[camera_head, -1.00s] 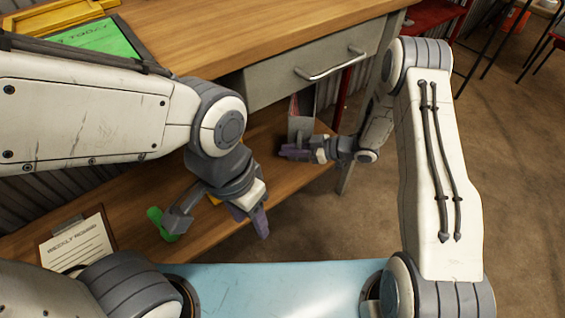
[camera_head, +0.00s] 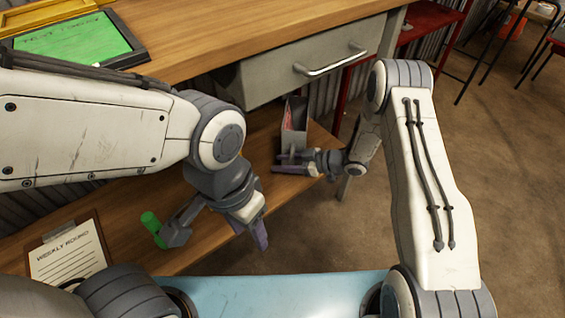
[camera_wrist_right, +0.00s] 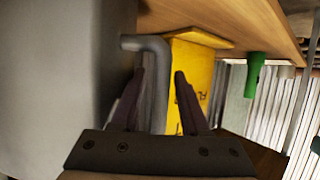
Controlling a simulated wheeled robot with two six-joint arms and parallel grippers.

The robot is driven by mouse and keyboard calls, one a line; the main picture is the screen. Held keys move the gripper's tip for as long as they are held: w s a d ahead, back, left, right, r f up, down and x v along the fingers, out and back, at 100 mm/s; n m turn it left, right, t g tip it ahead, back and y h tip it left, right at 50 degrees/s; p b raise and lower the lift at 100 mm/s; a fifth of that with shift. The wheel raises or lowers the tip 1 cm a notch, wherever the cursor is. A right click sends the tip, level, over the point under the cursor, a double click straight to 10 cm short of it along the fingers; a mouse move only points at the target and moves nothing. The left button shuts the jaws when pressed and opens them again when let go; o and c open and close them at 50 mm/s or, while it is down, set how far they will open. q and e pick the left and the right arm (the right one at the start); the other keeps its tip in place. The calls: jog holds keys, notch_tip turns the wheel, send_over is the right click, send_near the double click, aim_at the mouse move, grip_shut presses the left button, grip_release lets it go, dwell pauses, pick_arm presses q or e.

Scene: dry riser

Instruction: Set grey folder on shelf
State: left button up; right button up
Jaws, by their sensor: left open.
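The grey folder (camera_head: 297,143), a box-like file with reddish contents, stands upright on the low wooden shelf (camera_head: 190,205) under the drawer. My right gripper (camera_head: 282,162) is at its near side. In the right wrist view, the folder's large grey face (camera_wrist_right: 60,70) fills the left. A bent grey bar, like a handle (camera_wrist_right: 157,75), comes from it and passes between the fingers of my right gripper (camera_wrist_right: 160,74). The fingers are apart, with a gap beside the bar. My left gripper (camera_head: 215,235) is open and empty over the shelf's front.
A green cylinder (camera_head: 152,222) stands by my left gripper. A clipboard (camera_head: 70,260) lies at the shelf's left. A yellow upright panel (camera_wrist_right: 192,75) shows beyond the right fingers. The drawer (camera_head: 290,75) and desktop (camera_head: 220,30) overhang the shelf; open floor (camera_head: 500,150) lies right.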

jog(key=shift+r, duration=0.25)
jog(key=p+v, duration=0.4)
jog(key=v, duration=0.8)
jog(key=shift+f, duration=0.15)
